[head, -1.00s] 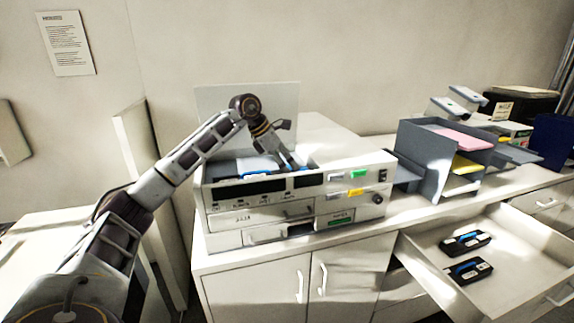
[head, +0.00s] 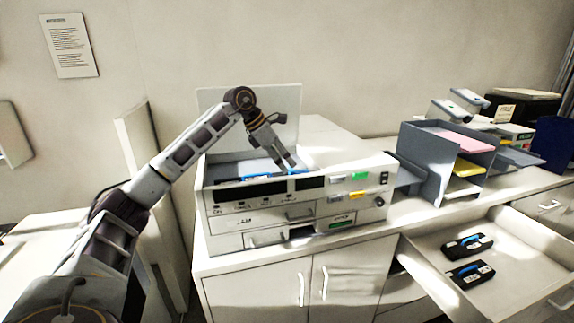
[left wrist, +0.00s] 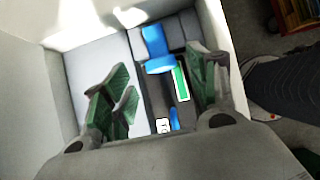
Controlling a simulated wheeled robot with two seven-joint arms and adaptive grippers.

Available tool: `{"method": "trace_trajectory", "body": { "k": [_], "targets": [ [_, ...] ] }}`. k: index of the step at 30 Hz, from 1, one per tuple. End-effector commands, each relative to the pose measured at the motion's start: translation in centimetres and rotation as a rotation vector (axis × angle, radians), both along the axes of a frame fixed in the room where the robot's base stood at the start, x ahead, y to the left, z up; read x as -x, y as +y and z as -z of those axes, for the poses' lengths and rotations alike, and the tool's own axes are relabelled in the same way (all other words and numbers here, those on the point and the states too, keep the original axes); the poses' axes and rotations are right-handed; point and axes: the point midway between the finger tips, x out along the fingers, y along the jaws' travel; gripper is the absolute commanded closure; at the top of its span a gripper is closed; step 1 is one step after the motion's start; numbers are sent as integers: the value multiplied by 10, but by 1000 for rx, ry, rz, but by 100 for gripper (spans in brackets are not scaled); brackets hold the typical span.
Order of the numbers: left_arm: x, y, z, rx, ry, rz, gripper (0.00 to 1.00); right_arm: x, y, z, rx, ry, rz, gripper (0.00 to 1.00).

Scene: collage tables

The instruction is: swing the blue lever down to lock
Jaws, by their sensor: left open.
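The blue lever (left wrist: 157,50) shows in the left wrist view, inside the open-topped white machine (head: 226,197). It stands beside a green label strip (left wrist: 181,81) on dark parts. In the head view only small bits of blue (head: 258,177) show above the machine's front edge, and I cannot tell which belongs to the lever. My left gripper (head: 287,164) reaches down into the machine's opening from above. Its green-padded fingers (left wrist: 160,75) are apart, with the lever between and beyond them. I see no contact with it. My right gripper is not in view.
The machine's raised lid (head: 290,105) stands behind my gripper, and its walls surround the opening. An open drawer (head: 425,262) at right holds two black cartridges (head: 468,245) with blue handles. A grey paper tray (head: 420,150) stands right of the machine.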

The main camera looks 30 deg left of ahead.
Motion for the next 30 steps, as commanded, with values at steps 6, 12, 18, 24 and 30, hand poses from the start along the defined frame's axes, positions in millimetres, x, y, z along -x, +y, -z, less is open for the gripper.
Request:
{"method": "trace_trajectory", "body": {
  "k": [6, 12, 18, 24, 30],
  "targets": [
    [13, 12, -28, 0, -3, -1, 41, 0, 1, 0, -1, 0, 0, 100],
    [26, 22, -53, -1, -2, -2, 41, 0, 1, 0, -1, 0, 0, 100],
    [33, 29, -69, 1, -2, -1, 41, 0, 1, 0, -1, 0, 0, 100],
    [37, 32, -75, 1, -1, 0, 41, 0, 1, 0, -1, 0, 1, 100],
    [37, 32, -75, 0, 0, 0, 41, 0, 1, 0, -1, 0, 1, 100]
  ]
}}
